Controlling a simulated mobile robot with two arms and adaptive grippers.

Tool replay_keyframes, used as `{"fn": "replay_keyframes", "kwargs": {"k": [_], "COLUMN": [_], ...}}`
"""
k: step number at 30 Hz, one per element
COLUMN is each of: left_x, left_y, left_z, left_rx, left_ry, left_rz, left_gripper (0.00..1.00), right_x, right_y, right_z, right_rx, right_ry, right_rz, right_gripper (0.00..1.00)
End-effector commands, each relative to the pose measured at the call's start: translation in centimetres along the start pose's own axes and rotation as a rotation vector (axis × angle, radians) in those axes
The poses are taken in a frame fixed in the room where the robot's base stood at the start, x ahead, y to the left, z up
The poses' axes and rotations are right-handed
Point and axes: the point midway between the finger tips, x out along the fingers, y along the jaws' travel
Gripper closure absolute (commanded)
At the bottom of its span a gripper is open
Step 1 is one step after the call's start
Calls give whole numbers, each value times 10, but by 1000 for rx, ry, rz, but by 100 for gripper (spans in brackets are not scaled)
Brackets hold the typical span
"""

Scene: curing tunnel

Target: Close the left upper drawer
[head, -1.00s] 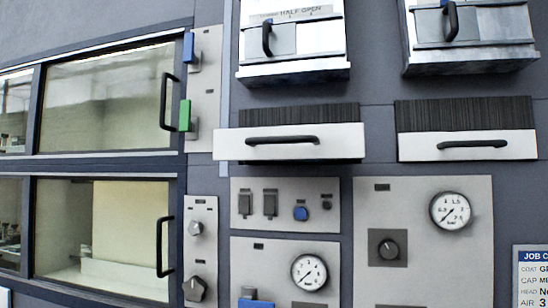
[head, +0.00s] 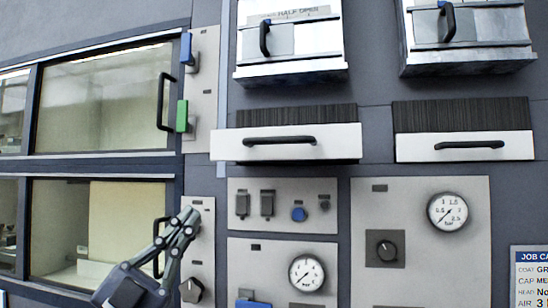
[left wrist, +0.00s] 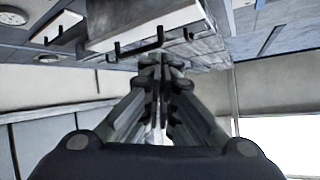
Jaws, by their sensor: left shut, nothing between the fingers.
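The left upper drawer (head: 225,145) has a white front with a black bar handle. It stands out from the dark wall panel, and its dark ribbed top shows behind the front. My left gripper (head: 188,218) is in the lower left of the head view, below and left of this drawer and apart from it. Its fingers are shut and empty, in front of the lower window's handle. In the left wrist view the shut gripper (left wrist: 160,75) points toward the panel, and a white drawer front (left wrist: 150,20) with a black handle shows beyond it. My right gripper is not in view.
A second drawer (head: 410,147) is to the right, standing out less. Two metal hatches (head: 290,65) are above. Switch panels and gauges (head: 307,273) are below. Windows with black handles (head: 163,102) and a green latch (head: 182,116) are at the left.

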Motion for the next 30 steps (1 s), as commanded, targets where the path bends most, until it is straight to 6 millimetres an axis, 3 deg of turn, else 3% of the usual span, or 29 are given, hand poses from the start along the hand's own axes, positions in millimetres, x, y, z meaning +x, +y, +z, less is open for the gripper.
{"fn": "replay_keyframes", "kwargs": {"k": [3,10,16,23,30], "left_x": [36,74,88,90,100], "left_y": [7,21,6,-19,-12], "left_z": [-38,-78,-85,-84,-79], "left_rx": [89,266,414,494,499], "left_ry": [119,178,59,-88,-111], "left_rz": [174,528,771,885,902], "left_gripper": [100,100,100,100,100], "right_x": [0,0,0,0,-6], "right_y": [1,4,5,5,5], "right_z": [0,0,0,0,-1], "right_rx": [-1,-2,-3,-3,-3], "right_ry": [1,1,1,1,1], "right_rz": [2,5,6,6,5], "right_gripper": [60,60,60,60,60]}}
